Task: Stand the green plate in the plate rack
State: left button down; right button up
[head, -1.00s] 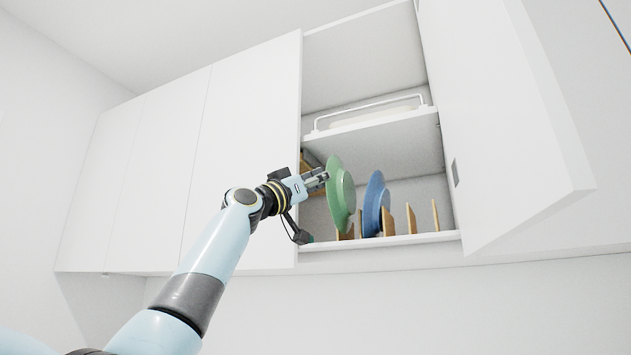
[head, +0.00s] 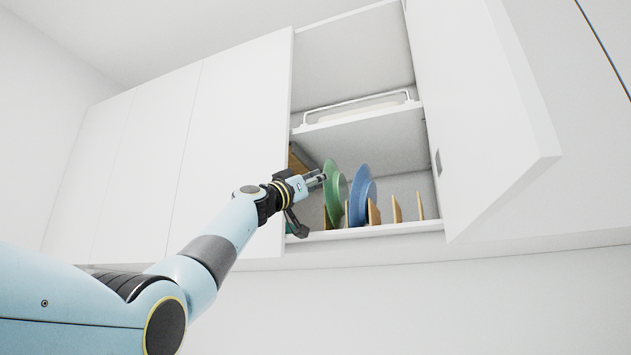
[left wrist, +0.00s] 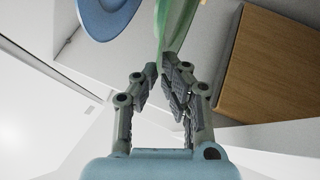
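The green plate (head: 333,187) is upright on edge in the left part of the open cabinet's lower compartment, left of a blue plate (head: 360,193). My left gripper (head: 321,177) is at the green plate's near left side. In the left wrist view, its fingertips (left wrist: 158,68) close in on the rim of the green plate (left wrist: 177,25), one on each side. The plate rack shows as several wooden dividers (head: 397,208) along the cabinet floor. The green plate's lower edge is close to the dividers; I cannot tell whether it rests there. My right gripper is out of view.
The cabinet door (head: 480,120) stands open on the right. A shelf (head: 360,118) with a white-handled tray sits above the plates. A wooden block (left wrist: 268,65) is beside the gripper in the left wrist view. Dividers right of the blue plate are free.

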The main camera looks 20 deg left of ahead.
pick_arm(q)
jog(key=shift+w+r, duration=0.1)
dwell(0.4)
jog(key=shift+d+f+b, duration=0.1)
jog(key=shift+f+b, duration=1.05)
jog(key=shift+f, duration=0.1)
jog(key=c, duration=1.5)
grip_release()
jog(key=shift+o, duration=0.5)
jog(key=shift+f, duration=0.1)
